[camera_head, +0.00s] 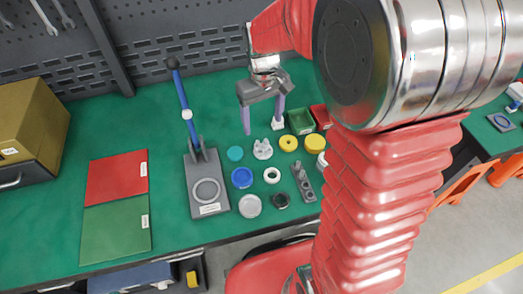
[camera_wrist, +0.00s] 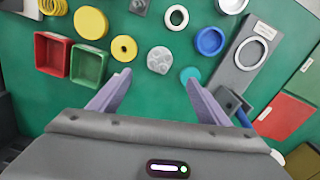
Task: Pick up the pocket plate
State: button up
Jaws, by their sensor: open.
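A round light-grey plate with several round pockets, which looks like the pocket plate, lies on the green bench mat in the head view (camera_head: 263,149) and in the wrist view (camera_wrist: 160,60). My gripper (camera_head: 262,129) is open and empty, with its two purple-grey fingers pointing down on the far side of the plate in the head view. In the wrist view the fingertips (camera_wrist: 158,77) are spread to either side, and the plate shows just beyond the gap between them. The plate is not between the fingers. The exact height of the fingertips is hard to tell.
A teal disc (camera_wrist: 190,75) lies near one fingertip. A yellow ring (camera_wrist: 124,48), blue disc (camera_wrist: 210,41) and white ring (camera_wrist: 181,17) surround the plate. Green (camera_wrist: 88,66) and red (camera_wrist: 52,55) trays and a grey lever press (camera_head: 207,172) stand nearby. Colored mats (camera_head: 117,176) lie left.

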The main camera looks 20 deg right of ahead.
send_over(263, 150)
notch_tip(263, 150, down, 7)
jog(key=shift+f, duration=0.1)
dwell(0.3)
jog(key=shift+f, duration=2.55)
jog(key=shift+c, duration=0.7)
jog(key=c, duration=1.1)
